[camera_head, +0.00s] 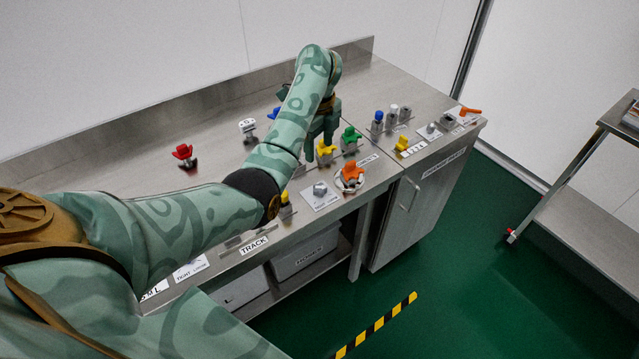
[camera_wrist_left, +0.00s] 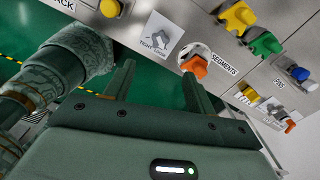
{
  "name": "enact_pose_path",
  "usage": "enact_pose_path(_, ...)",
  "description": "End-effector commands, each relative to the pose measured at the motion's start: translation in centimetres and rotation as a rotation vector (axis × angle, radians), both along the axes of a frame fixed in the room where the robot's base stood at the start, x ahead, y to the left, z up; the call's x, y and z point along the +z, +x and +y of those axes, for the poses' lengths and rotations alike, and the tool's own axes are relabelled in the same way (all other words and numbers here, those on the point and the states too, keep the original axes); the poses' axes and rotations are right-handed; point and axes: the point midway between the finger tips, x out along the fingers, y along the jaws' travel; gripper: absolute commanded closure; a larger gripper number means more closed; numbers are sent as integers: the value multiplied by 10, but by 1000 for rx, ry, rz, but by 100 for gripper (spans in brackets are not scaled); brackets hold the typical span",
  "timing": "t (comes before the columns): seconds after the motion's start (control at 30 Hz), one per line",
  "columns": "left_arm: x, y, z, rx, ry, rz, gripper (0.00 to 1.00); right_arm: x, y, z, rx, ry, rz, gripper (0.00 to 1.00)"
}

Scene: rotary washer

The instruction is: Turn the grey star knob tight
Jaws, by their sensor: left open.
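The grey star knob (camera_head: 320,188) sits on a white plate near the front edge of the steel bench. It also shows in the left wrist view (camera_wrist_left: 174,42), where its label reads tight and loose. My left gripper (camera_head: 316,148) is above the bench, behind the knob in the head view, and looks empty. In the left wrist view my left gripper's fingers (camera_wrist_left: 157,82) are spread apart, with the knob ahead of their tips and clear of them. My right gripper is in neither view.
An orange knob (camera_head: 352,173) stands right of the grey knob. A yellow knob (camera_head: 325,151) and a green knob (camera_head: 350,138) stand behind. A red knob (camera_head: 183,152) stands at the left. Blue and white pieces stand on the right side.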

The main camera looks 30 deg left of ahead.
Motion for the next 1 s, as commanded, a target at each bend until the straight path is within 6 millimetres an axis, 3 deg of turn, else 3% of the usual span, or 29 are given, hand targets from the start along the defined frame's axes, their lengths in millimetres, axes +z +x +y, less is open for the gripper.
enact_pose_path(0.03,-18,0,0,-1,-1,5,45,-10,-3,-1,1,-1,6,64)
enact_pose_path(0.2,-64,-1,0,-1,2,7,45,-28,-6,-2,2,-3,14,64)
enact_pose_path(0.5,-126,-1,1,-2,5,5,45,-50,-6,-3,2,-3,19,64)
enact_pose_path(0.7,-140,0,1,-1,4,2,45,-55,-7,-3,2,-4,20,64)
enact_pose_path(1.0,-141,0,0,-1,4,1,48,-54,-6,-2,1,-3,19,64)
